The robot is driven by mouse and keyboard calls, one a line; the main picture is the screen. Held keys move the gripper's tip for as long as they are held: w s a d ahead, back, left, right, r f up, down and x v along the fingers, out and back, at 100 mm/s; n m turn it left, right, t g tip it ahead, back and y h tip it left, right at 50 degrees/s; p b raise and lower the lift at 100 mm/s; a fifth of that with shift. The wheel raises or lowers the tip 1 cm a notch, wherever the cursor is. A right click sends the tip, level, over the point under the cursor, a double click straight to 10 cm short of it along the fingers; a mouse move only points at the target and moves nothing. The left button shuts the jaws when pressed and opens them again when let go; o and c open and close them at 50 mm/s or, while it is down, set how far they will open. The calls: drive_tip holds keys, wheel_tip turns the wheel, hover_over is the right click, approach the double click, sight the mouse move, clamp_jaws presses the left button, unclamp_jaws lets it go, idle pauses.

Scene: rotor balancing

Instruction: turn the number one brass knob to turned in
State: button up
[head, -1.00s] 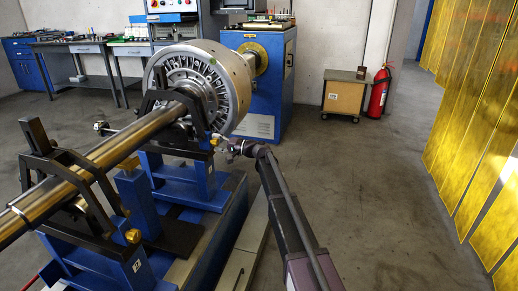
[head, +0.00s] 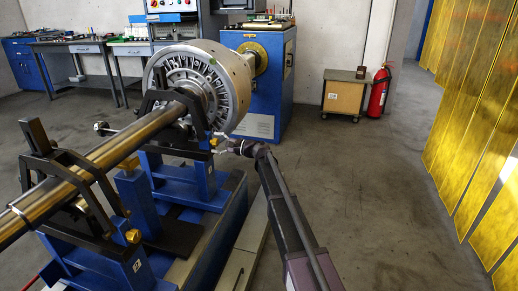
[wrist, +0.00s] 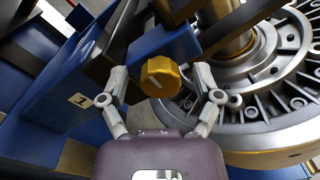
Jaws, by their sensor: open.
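The number one brass knob (wrist: 160,77) sits on a blue stand (wrist: 60,105) marked with a "1" plate (wrist: 80,100). The knob is faceted and has a pale line on its face. My gripper (wrist: 163,85) is open, with one finger on each side of the knob; a gap shows at both sides. In the head view the knob (head: 214,142) is a small yellow spot beside the far stand, and my gripper (head: 224,144) reaches it from the right. A second brass knob (head: 132,236) is on the near stand, whose plate (head: 137,266) looks like a "2".
A steel shaft (head: 110,155) and finned rotor (head: 200,85) lie across the stands. The rotor's ribbed face (wrist: 270,105) is close right of my gripper. A fire extinguisher (head: 378,92) and wooden cabinet (head: 344,97) stand behind. Floor at right is clear.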

drive_tip(key=m, duration=1)
drive_tip(key=shift+h+p, duration=0.3)
drive_tip(key=shift+s+d+m, duration=0.1)
drive_tip(key=shift+d+m, duration=0.2)
drive_tip(key=shift+m, duration=0.1)
drive_tip(key=v, duration=1.3)
drive_tip(key=s+d+r+n+g+h+p, duration=0.1)
drive_tip(key=s+r+n+h+p, duration=0.3)
drive_tip(key=s+p, duration=0.5)
drive_tip(key=s+d+r+n+g+h+p, duration=0.1)
drive_tip(key=s+r+n+g+h+p, duration=0.2)
drive_tip(key=p, duration=1.1)
drive_tip(key=s+r+n+h, duration=0.1)
drive_tip(key=s+r+n, duration=0.2)
drive_tip(key=s+n, duration=0.2)
drive_tip(key=shift+s+d+r, duration=0.15)
drive_tip(key=shift+s+d, duration=0.2)
drive_tip(key=shift+s, duration=0.4)
